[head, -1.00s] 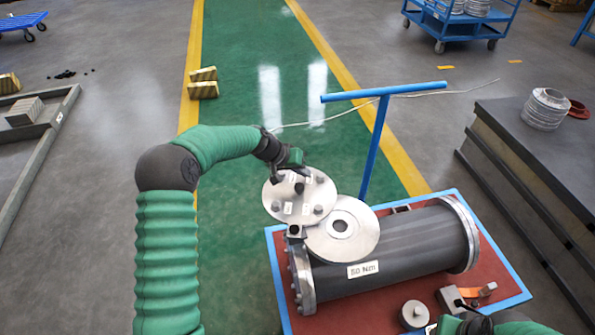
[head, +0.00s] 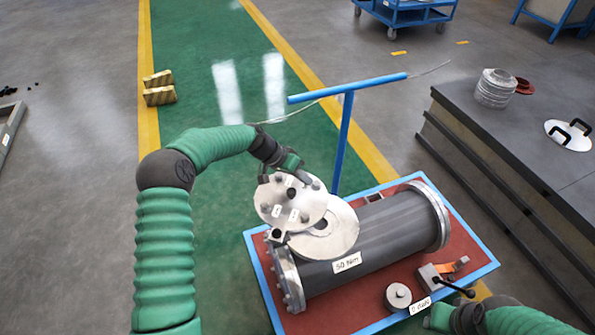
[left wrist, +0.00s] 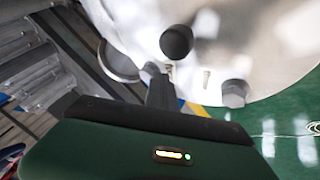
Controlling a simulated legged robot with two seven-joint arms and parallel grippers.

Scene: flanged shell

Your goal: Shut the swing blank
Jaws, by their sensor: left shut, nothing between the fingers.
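The swing blank (head: 283,213) is a round silver plate with several bolts and a black knob. It hangs on a hinge block (head: 277,237) and partly overlaps the flange face (head: 343,232) of the grey shell (head: 385,227), covering part of its centre opening. My left gripper (head: 299,180) is shut and empty at the far upper edge of the blank. In the left wrist view the blank (left wrist: 260,45) fills the top, with its black knob (left wrist: 176,42) just beyond my fingers (left wrist: 162,92). My right gripper (head: 468,316) is at the bottom right, its fingers unclear.
The shell lies on a red, blue-edged stand (head: 335,318) with a label. A blue T-shaped post (head: 343,140) rises behind the blank. A small metal cylinder (head: 398,297) and a black-handled lever (head: 455,287) are at the front. A dark bench (head: 500,135) stands right.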

